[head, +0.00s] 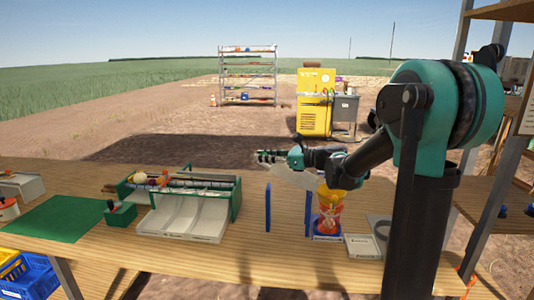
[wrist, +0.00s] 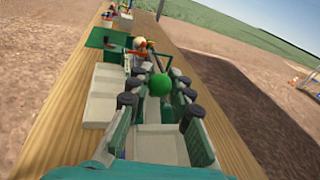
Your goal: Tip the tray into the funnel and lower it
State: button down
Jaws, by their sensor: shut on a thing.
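My gripper (head: 268,156) is above the table, fingers pointing left. A pale tray (head: 297,177) hangs tilted under it, its lower end toward the funnel. In the wrist view a green ball (wrist: 160,84) sits at the gripper's fingers (wrist: 156,100), and the tray (wrist: 160,147) shows below and between them. The gripper is shut on the tray; the exact grip point is partly hidden. The yellow funnel (head: 333,196) stands below and right of the gripper, with an orange net (head: 327,220) under it. The tray's contents cannot be made out.
A green-framed sorter (head: 237,200) with pale chutes (head: 184,217) stands left of the funnel. A blue post (head: 267,207) and another (head: 308,211) rise between them. A green mat (head: 58,218) lies at left. A grey box (head: 363,246) is right of the funnel.

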aim_at(279, 168)
jog(key=a+f+n+g+h, duration=0.1)
jog(key=a+f+h, duration=0.2)
jog(key=f+h, duration=0.2)
jog(key=shift+a+f, duration=0.25)
jog(key=shift+f, duration=1.65)
jog(key=c, duration=1.3)
grip_release()
jog(key=shift+c, duration=0.2)
jog(key=v, duration=1.2)
